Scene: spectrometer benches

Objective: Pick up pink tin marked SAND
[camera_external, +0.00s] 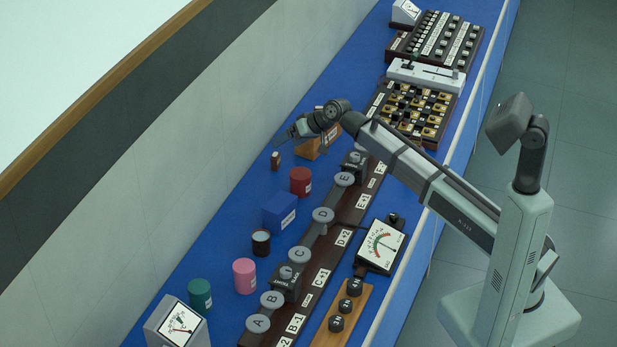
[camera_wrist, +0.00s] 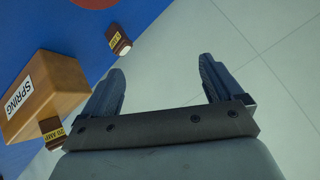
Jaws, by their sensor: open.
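The pink tin (camera_external: 244,276) stands upright on the blue bench, between the green tin (camera_external: 200,295) and the black tin (camera_external: 261,243). A small label shows low on its side, too small to read. My gripper (camera_external: 280,139) is above the far back part of the bench, well away from the pink tin. In the wrist view my gripper (camera_wrist: 163,75) has its two fingers spread apart with nothing between them. The pink tin does not show in the wrist view.
A red tin (camera_external: 300,181) and a blue box (camera_external: 280,211) stand along the wall side. A wooden box marked SPRING (camera_wrist: 45,95) and a small labelled brown piece (camera_wrist: 118,39) lie near my gripper. A row of grey discs lettered A to E (camera_external: 298,255) lines the dark rail.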

